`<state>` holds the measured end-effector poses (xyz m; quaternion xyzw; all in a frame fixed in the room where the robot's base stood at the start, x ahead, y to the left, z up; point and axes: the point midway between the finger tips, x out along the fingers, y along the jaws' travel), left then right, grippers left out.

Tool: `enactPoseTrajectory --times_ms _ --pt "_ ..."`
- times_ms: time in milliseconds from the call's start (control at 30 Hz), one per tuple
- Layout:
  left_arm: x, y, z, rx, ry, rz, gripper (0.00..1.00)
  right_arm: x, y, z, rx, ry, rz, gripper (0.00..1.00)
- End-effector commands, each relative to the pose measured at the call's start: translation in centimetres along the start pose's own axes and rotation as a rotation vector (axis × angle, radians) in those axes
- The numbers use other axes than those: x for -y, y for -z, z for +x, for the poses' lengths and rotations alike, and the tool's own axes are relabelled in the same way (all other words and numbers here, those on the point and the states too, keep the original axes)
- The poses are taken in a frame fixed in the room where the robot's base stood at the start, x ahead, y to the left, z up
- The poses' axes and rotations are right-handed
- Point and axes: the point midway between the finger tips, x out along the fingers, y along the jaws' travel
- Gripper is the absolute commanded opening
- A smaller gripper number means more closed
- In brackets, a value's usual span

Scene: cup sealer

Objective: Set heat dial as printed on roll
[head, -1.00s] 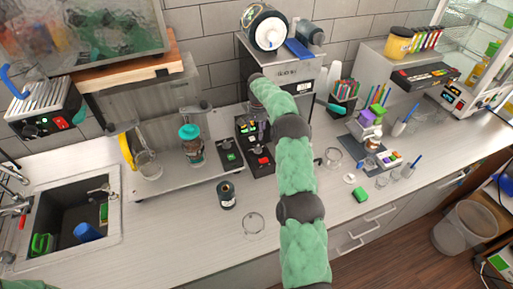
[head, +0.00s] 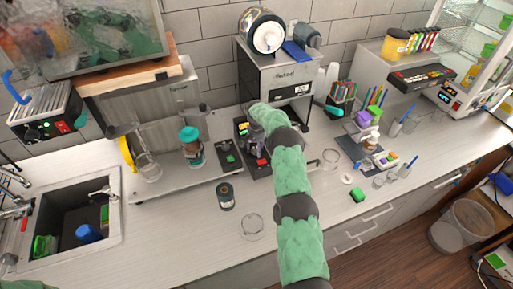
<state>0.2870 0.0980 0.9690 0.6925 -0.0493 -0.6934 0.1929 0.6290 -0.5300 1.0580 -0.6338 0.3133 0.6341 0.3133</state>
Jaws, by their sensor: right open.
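The sealer (head: 277,82) is a grey box-shaped machine against the back wall. A film roll (head: 268,38) with a white end face and a dark patterned wrap lies on top of it; any print on it is too small to read. I cannot make out the heat dial. My right arm reaches up from the bottom, and my right gripper (head: 256,142) is over the dark control box in front of the sealer. It is open, and its fingers are small and partly hidden by my arm. My left gripper is out of view.
The dark control box (head: 258,168) has colored buttons. A dark canister (head: 225,196) and a clear glass ring (head: 251,226) are on the front counter. The sink (head: 75,212) is at far left.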

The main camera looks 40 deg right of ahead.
Motion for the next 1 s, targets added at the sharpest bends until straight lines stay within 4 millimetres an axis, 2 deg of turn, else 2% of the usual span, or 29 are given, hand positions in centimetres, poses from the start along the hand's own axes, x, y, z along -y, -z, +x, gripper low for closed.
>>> enactPoseTrajectory --times_ms 133,167,333,667,1000 --pt "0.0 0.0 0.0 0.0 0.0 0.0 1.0 0.0 0.0 0.0 0.0 0.0 0.0 0.64" --pt "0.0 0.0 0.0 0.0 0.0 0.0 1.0 0.0 0.0 0.0 0.0 0.0 0.0 0.58" --pt "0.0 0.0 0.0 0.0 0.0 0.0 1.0 0.0 0.0 0.0 -0.001 0.001 0.0 0.1" --pt "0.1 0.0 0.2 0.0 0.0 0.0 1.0 0.0 0.1 -0.1 -0.004 0.002 -0.007 0.08" --pt "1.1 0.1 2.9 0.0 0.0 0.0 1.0 0.1 0.2 0.2 -0.007 0.002 -0.153 0.08"
